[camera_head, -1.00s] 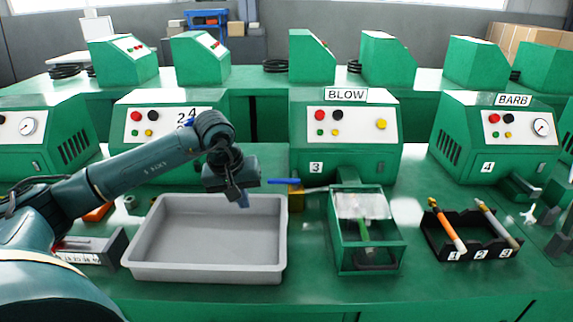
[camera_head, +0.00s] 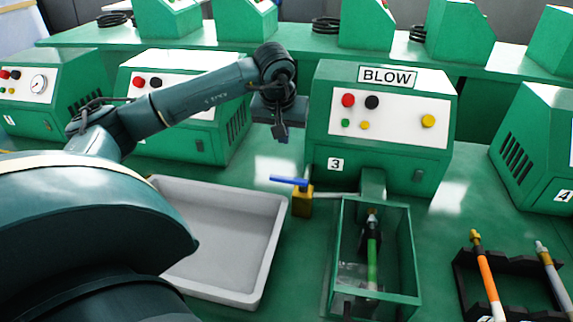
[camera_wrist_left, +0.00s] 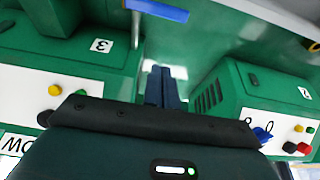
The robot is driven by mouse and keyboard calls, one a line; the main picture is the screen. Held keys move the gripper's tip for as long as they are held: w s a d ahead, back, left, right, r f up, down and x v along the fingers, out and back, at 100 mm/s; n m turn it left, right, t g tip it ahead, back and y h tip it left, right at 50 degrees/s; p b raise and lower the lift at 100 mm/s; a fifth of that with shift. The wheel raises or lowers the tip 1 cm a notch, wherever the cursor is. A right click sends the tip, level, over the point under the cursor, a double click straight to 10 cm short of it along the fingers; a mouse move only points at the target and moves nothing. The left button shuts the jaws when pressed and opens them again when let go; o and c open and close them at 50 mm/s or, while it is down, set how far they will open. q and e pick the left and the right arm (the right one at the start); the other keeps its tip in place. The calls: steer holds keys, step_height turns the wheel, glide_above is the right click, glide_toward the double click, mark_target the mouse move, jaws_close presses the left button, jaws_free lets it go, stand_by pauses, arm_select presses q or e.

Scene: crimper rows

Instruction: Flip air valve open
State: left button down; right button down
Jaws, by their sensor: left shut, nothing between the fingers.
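The air valve has a brass body (camera_head: 302,204) and a blue lever (camera_head: 289,181). It stands on the bench in front of the BLOW machine (camera_head: 380,120), marked 3. The lever points left, across the pipe line. My left gripper (camera_head: 283,135) is shut and empty, fingers pointing down. In the head view it shows above and behind the lever, left of the BLOW machine, and apart from the valve. In the left wrist view the shut fingers (camera_wrist_left: 166,88) point toward the blue lever (camera_wrist_left: 163,11), with a gap between. The right gripper is not in view.
A grey tray (camera_head: 262,252) lies left of the valve. A green open-framed box (camera_head: 410,250) with a tool inside stands right of it. The machine marked 2 (camera_head: 185,135) stands behind my left arm.

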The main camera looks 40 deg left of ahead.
mark_target(289, 183)
arm_select(q)
step_height(289, 183, down, 10)
steer(key=p, duration=0.2)
steer(key=shift+s+d+r+p, duration=0.2)
steer(key=shift+s+p, duration=0.05)
steer(key=shift+p, duration=0.05)
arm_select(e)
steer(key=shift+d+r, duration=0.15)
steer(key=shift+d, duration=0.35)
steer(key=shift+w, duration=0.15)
